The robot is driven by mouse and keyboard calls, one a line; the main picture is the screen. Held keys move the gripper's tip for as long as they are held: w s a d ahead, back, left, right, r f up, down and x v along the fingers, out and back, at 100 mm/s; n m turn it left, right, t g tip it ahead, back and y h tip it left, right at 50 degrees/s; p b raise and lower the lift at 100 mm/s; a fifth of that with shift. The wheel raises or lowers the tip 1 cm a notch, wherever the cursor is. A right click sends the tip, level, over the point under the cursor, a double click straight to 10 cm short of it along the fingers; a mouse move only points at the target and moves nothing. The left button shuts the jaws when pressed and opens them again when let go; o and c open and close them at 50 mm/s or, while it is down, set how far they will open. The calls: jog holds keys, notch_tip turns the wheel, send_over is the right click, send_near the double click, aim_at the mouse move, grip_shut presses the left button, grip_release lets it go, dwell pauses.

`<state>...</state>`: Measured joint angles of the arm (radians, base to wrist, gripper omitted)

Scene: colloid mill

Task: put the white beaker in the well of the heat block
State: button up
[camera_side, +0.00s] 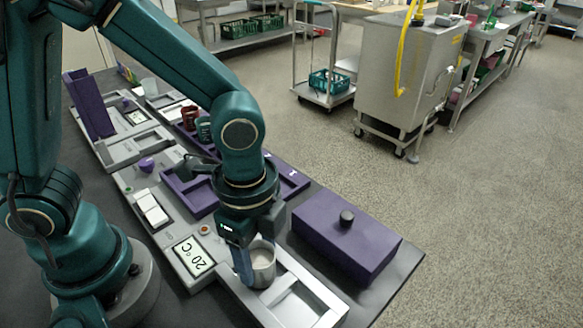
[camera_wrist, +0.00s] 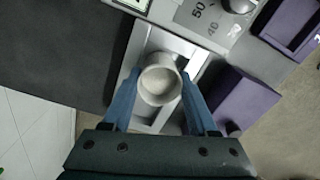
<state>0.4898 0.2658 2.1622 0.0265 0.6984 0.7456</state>
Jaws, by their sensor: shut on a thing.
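The white beaker (camera_side: 263,266) is held upright between the blue fingers of my gripper (camera_side: 258,252). In the wrist view the beaker (camera_wrist: 160,84) shows from above, its round mouth open, with one finger of my gripper (camera_wrist: 162,98) on each side. The grey heat block (camera_side: 178,238) has a 20 °C display, and its pale framed part with rectangular recesses (camera_side: 325,297) lies at the front. The beaker is over this framed part, which also shows in the wrist view (camera_wrist: 185,48). The beaker hides the floor beneath it, so I cannot tell whether its base touches.
A purple box with a black knob (camera_side: 346,218) stands close to the right of the beaker. A purple tray (camera_side: 290,180) and a dark red item (camera_side: 190,118) are behind. White blocks (camera_side: 150,208) lie on the left. The dark table edge is at the front right.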

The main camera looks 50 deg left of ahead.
jog(key=shift+f, duration=0.15)
jog(key=o, duration=1.4)
jog(key=shift+f, duration=0.1)
notch_tip(320, 180, up, 12)
jog(key=f, duration=0.1)
jog(key=shift+s+a+r+n+t, duration=0.15)
jog(key=shift+s+a+n+t, duration=0.55)
jog(key=shift+a+n, duration=1.35)
jog(key=shift+s+a+r+n+t, duration=0.2)
jog(key=shift+a+n+t, duration=1)
jog(key=shift+n, duration=1.55)
jog(key=shift+s+a+r+n+t, duration=0.15)
jog(key=shift+s+a+n+t, duration=0.5)
jog(key=shift+a+n, duration=1.45)
jog(key=shift+w+d+n, duration=0.2)
jog(key=shift+d+n, duration=0.1)
jog(key=shift+d, duration=0.05)
